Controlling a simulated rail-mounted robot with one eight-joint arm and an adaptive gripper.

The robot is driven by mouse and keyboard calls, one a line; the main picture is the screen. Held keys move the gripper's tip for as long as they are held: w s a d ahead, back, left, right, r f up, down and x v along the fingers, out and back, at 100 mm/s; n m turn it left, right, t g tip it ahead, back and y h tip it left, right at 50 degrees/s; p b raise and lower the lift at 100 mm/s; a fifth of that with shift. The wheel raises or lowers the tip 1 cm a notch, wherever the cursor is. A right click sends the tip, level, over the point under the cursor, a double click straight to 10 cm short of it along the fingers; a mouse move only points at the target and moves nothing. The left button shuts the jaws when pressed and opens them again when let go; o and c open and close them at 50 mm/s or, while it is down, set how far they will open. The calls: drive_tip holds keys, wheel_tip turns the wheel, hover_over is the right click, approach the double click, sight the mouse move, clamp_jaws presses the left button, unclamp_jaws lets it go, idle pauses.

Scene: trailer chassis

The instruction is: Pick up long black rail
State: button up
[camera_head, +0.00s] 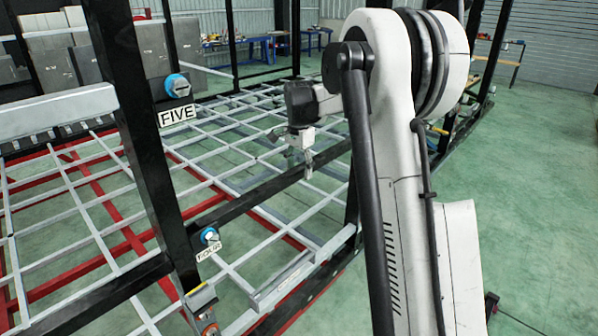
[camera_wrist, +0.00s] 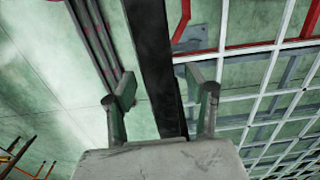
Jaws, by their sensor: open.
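A long black rail (camera_head: 262,190) runs horizontally along the near side of the white grid, from the black post at left toward the post near my arm. In the wrist view, a long black bar (camera_wrist: 152,55), apparently this rail, runs from the top edge down between my two fingers. My gripper (camera_head: 307,164) points down just above the rail in the head view. In the wrist view my gripper (camera_wrist: 161,88) is open, with one finger on each side of the bar. I see no clear contact, and the remaining height is hard to judge.
Upright black posts (camera_head: 140,140) frame the chassis. A blue-capped knob by a "FIVE" label (camera_head: 177,115) and another blue knob (camera_head: 209,236) sit on the left post. A white grid (camera_head: 75,215) and red beams lie below. Green floor (camera_head: 540,200) is open at right.

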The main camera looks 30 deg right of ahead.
drive_tip(key=shift+f, duration=0.25)
clamp_jaws()
drive_tip(key=shift+r, duration=0.15)
idle(0.4)
